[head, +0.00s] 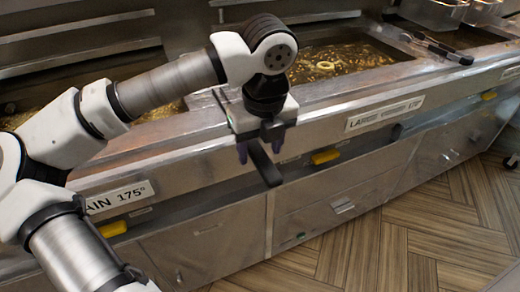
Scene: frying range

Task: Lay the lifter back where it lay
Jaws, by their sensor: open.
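The lifter (266,170) shows as a dark, flat handle that sticks out past the front edge of the range and slopes down to the right. A thin metal part (221,103) just left of my gripper seems to belong to it, but my wrist hides the join. My gripper (260,150) points down at the front ledge. Its two dark fingertips are apart, one on each side of the handle. I cannot tell whether either finger touches it.
An oil vat (345,57) with a pale ring floating in it lies behind my gripper. Another dark-handled tool (437,46) rests on the ledge at right. Wire baskets (437,13) hang at the upper right. Yellow handles (326,156) stick out from the front below. The wooden floor (400,235) is clear.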

